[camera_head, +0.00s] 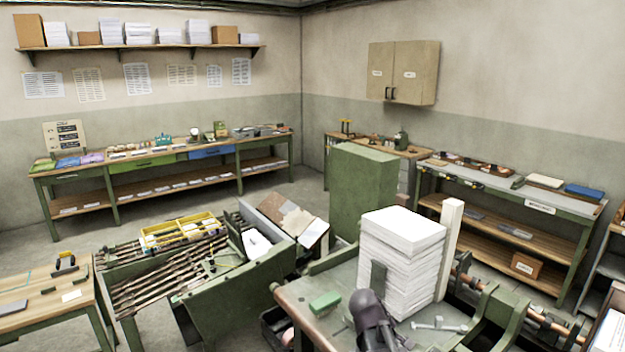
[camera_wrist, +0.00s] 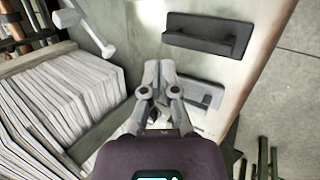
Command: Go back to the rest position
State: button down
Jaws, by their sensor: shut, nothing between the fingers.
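My gripper (camera_wrist: 160,70) shows in the wrist view with its two grey fingers together and nothing between them. It is over a pale worktop, to the right of a tall stack of paper sheets (camera_wrist: 55,110). The same white stack (camera_head: 402,250) stands on the bench (camera_head: 300,289) in the head view. A dark rounded part of my arm (camera_head: 372,315) is in front of the stack there; the fingertips cannot be made out in that view.
A dark bracket-like piece (camera_wrist: 210,36) lies ahead of the fingers. A green block (camera_head: 325,302) and a metal tool (camera_head: 440,326) lie on the bench. A pale upright post (camera_head: 449,240) stands beside the stack. A bin of rods (camera_head: 165,275) is at left.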

jog(key=s+a+f+m+y, duration=0.1)
jog(key=s+m+y, duration=0.1)
jog(key=s, duration=0.1)
jog(key=s+a+f+m+g+y, duration=0.1)
jog(key=s+m, duration=0.1)
jog(key=s, duration=0.1)
jog(key=s+a+f+m+g+y, duration=0.1)
jog(key=s+a+m+y, duration=0.1)
jog(key=s+m, duration=0.1)
jog(key=shift+s+f+y+b, duration=0.2)
jog(key=shift+f+y+b, duration=0.1)
jog(key=shift+b, duration=0.05)
jog(key=shift+s+a+m, duration=0.2)
jog(key=shift+m, duration=0.1)
